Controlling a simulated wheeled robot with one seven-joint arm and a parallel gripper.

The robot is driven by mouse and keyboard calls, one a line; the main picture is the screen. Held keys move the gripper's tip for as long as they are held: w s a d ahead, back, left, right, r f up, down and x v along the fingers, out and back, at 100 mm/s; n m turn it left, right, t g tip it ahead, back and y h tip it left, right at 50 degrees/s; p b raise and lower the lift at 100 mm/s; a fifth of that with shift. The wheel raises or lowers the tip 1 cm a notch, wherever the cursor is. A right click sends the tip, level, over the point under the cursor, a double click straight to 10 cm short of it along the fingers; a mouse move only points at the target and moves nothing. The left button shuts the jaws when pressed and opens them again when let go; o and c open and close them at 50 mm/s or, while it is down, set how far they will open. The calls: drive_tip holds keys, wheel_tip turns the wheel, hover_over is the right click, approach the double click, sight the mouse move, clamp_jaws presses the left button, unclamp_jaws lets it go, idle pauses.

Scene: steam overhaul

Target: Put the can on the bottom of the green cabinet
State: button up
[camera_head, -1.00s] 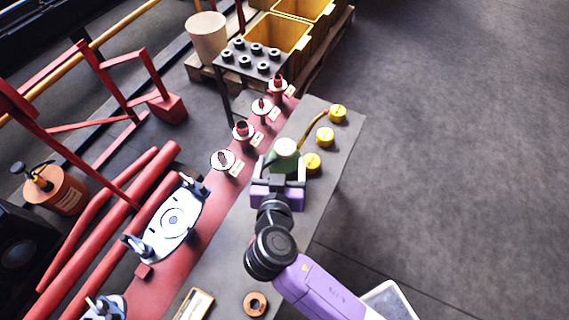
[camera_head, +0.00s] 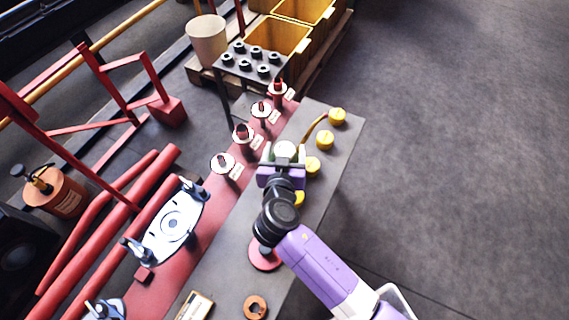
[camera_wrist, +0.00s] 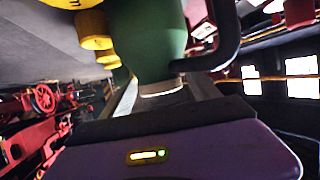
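The can (camera_head: 285,150) is green with a cream top and stands near the far end of the grey bench top (camera_head: 318,190). In the wrist view its green body (camera_wrist: 148,35) fills the upper middle, with a dark curved handle to its right. My purple gripper (camera_head: 283,165) is right at the can, one finger on each side of it. I cannot tell whether the fingers press on it, and the contact is partly hidden. I do not see a green cabinet in either view.
Yellow capped pieces (camera_head: 325,140) stand close to the right of the can. Red-and-white valve pieces (camera_head: 243,133) line the red strip on the left. A red disc (camera_head: 265,255) lies under my arm. The floor at right is clear.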

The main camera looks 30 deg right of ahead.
clamp_jaws()
drive_tip(key=shift+r, duration=0.1)
drive_tip(key=shift+r, duration=0.1)
